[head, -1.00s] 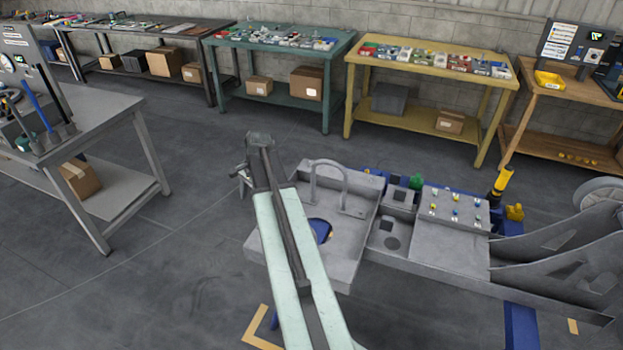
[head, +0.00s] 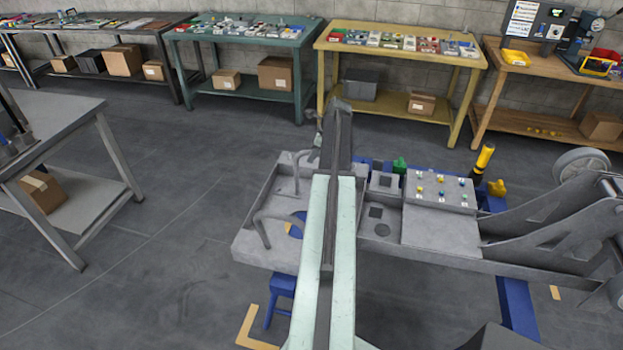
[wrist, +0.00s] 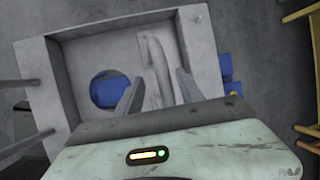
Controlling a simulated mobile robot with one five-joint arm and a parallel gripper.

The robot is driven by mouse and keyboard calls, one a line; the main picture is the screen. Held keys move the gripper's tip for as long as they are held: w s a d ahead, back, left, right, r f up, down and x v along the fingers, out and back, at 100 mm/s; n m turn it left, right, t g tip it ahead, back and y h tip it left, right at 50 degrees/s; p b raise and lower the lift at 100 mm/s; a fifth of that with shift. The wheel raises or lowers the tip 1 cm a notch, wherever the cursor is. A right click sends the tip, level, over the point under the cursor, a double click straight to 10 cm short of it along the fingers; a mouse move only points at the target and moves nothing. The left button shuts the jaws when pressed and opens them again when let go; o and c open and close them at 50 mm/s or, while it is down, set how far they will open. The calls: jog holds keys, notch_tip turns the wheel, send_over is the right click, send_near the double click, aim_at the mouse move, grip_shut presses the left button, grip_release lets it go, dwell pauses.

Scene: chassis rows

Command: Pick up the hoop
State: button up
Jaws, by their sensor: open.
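A grey hoop-shaped handle stands in the open tray (head: 250,248) at the chassis's left end. In the wrist view the hoop (wrist: 157,65) shows as a pale curved bar on the tray floor, right of a round hole with blue beneath. My gripper (wrist: 160,74) is open and empty. Its two fingers appear on either side of the hoop in the wrist view; the height gap cannot be told. In the head view my arm covers the tray's right part and the gripper's fingers are not clear. A second curved grey bar (head: 283,217) shows at the tray's near left side.
The chassis carries a panel of coloured knobs (head: 440,190) and a black-yellow upright piece (head: 482,160) right of my arm. A blue stand (head: 281,290) is below the tray. A grey table (head: 60,130) stands left, and benches line the wall. Floor between them is open.

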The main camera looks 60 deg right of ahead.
jog(key=b+x, duration=0.2)
jog(key=x, duration=0.1)
jog(key=b+x, duration=0.2)
jog(key=shift+w+d, duration=0.15)
jog(key=shift+d, duration=0.15)
jog(key=shift+r, duration=0.1)
grip_shut()
dwell(0.9)
